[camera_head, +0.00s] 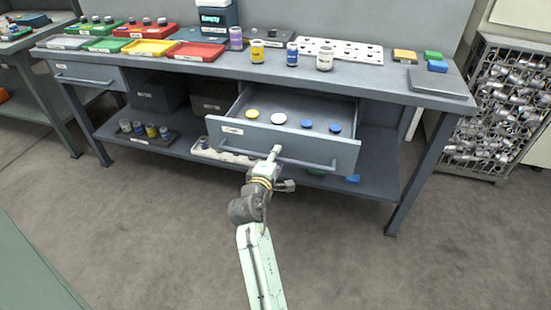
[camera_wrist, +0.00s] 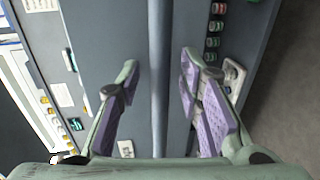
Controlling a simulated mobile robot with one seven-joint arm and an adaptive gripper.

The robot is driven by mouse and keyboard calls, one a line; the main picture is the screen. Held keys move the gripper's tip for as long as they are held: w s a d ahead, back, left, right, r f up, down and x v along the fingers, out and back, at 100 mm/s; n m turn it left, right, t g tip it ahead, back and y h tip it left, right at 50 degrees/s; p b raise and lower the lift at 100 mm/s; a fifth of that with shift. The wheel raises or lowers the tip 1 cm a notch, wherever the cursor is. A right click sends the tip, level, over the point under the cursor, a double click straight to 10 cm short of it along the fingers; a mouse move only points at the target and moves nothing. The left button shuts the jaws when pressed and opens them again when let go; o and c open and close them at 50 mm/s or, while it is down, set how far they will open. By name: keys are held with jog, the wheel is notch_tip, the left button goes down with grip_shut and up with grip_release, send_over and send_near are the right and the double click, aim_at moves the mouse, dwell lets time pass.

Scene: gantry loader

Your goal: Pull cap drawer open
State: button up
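The cap drawer (camera_head: 342,154) under the workbench stands pulled out. Inside it lie a yellow cap (camera_head: 252,114), a white cap (camera_head: 279,118) and two blue caps (camera_head: 306,124). Its long bar handle (camera_head: 312,165) runs across the front and also shows in the wrist view (camera_wrist: 157,90). The drawer's label is too small to read.
The bench top (camera_head: 385,85) holds coloured trays, several jars and a white perforated rack (camera_head: 340,50). A second drawer (camera_head: 88,76) at left is shut. A lower shelf (camera_head: 375,180) carries boxes and jars. A wire cage (camera_head: 500,110) stands at right. The floor in front is clear.

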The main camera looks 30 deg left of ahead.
jog(key=v, duration=1.2)
dwell(0.3)
